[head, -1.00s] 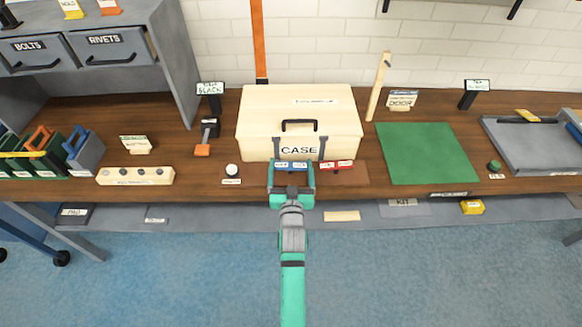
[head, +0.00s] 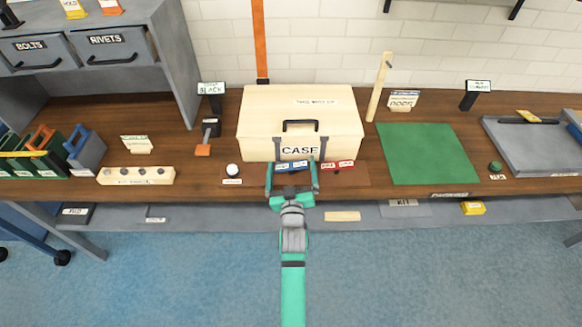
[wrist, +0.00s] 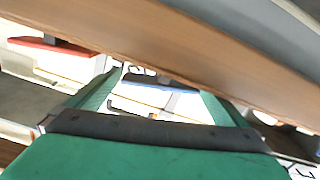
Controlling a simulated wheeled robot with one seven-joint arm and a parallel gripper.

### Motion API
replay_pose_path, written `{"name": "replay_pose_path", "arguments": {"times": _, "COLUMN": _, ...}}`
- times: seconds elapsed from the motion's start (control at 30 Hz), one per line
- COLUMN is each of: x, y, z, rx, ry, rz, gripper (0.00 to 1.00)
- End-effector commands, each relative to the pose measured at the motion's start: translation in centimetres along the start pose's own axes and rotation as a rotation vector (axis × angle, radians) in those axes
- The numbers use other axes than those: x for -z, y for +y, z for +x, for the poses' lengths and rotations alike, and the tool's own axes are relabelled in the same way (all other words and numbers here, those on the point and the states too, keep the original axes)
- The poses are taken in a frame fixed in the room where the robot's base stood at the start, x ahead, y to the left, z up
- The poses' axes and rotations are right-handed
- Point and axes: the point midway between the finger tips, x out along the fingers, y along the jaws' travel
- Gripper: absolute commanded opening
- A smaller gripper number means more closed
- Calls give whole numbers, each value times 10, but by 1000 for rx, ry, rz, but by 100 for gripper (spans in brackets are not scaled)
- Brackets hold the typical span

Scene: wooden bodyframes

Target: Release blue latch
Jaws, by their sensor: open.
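The cream case (head: 270,125) stands on the workbench with its lid down and a dark handle in front. At its lower front edge sit the blue latch (head: 291,166) on the left and the red latch (head: 338,166) on the right, each with a small label. My teal gripper (head: 291,184) is open in front of the blue latch, one finger on each side of it in the picture. In the wrist view the blue latch (wrist: 160,83) shows between the open fingers, with a gap, and the red latch (wrist: 62,46) is off to the left.
A white knob (head: 232,170) and a wooden block with several dark knobs (head: 136,176) lie to the left. A green mat (head: 428,153) lies to the right. A wooden edge (wrist: 170,50) crosses the wrist view.

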Motion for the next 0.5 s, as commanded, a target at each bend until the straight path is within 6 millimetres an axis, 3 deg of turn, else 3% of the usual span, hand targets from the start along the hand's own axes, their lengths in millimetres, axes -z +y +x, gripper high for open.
{"name": "replay_pose_path", "arguments": {"times": 0.17, "x": 0, "y": 0, "z": -10, "rx": 1, "ry": 0, "rz": 0, "gripper": 100}}
{"name": "replay_pose_path", "arguments": {"times": 0.5, "x": -1, "y": 0, "z": -67, "rx": 1, "ry": -2, "rz": 0, "gripper": 100}}
